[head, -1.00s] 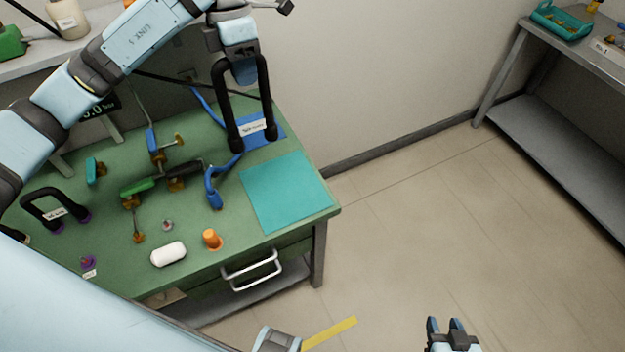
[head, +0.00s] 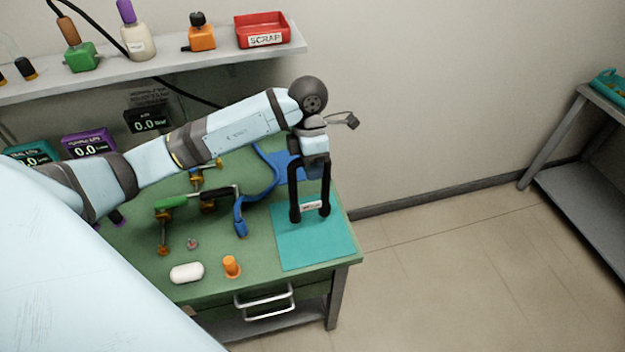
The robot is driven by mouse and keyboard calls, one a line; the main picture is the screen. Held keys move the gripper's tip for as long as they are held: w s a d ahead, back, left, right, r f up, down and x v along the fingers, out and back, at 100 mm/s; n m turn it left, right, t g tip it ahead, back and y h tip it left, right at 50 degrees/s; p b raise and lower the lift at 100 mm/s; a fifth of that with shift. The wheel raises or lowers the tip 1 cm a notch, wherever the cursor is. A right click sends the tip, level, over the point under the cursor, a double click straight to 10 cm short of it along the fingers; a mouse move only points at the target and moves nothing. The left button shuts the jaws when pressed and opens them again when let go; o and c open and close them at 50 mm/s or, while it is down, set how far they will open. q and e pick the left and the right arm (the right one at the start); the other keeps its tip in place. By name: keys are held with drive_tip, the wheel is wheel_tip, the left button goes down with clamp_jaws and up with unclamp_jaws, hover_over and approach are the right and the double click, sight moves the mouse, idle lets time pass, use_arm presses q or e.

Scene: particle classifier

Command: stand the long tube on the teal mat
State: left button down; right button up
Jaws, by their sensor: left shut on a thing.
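The teal mat lies flat at the right front corner of the green bench. My right gripper is out of view.
Left of the mat on the green bench (head: 255,258) are a blue hooked piece (head: 241,222), an orange peg (head: 231,266) and a white capsule (head: 187,272). A blue mat (head: 288,168) lies behind. A shelf holds a red scrap bin (head: 263,30). Clear floor lies to the right.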

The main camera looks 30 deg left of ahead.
use_arm(q)
wheel_tip(320, 180, down, 6)
drive_tip(key=shift+r+p, duration=0.25)
drive_tip(key=shift+p, duration=0.05)
drive_tip(key=shift+f, duration=0.2)
drive_tip(key=c, duration=1)
unclamp_jaws()
drive_tip(key=shift+r, duration=0.1)
